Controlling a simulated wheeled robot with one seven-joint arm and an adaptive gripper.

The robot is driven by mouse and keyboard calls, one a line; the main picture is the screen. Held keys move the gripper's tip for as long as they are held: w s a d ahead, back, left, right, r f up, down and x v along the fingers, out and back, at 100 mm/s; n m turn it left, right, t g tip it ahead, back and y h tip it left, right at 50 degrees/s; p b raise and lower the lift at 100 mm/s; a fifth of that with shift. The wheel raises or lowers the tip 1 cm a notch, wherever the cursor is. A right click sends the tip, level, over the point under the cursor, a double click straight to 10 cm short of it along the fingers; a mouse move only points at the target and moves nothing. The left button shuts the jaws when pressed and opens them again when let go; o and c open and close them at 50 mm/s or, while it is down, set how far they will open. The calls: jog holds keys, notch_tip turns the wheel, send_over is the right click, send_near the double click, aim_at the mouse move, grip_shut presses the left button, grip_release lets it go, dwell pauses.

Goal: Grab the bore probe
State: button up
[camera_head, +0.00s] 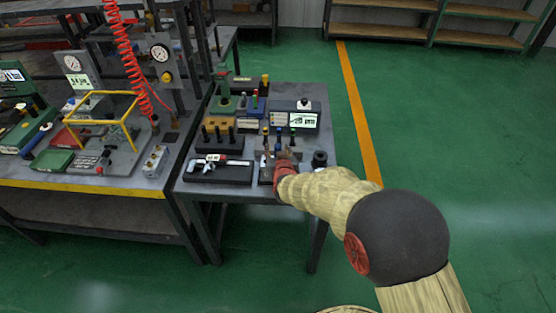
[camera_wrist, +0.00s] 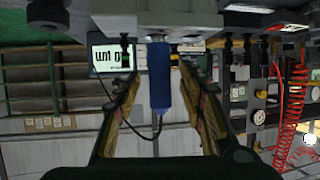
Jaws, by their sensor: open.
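The bore probe appears to be the blue cylinder with a thin dark cable (camera_wrist: 160,85) in the wrist view. It stands between the two open fingers of my gripper (camera_wrist: 160,72), with visible gaps on both sides. In the head view my gripper (camera_head: 283,155) is at the front right part of the small grey table, over a dark rack. It hides most of what lies beneath it, and I cannot pick out the probe there.
The small table (camera_head: 262,205) also bears a caliper in a black case (camera_head: 218,168), a block with dark pegs (camera_head: 221,139) and a display unit (camera_head: 300,117). A larger bench (camera_head: 130,190) stands at left. The green floor at right is clear.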

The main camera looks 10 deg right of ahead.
jog(key=shift+c, duration=0.3)
grip_shut()
jog(key=shift+r, duration=0.1)
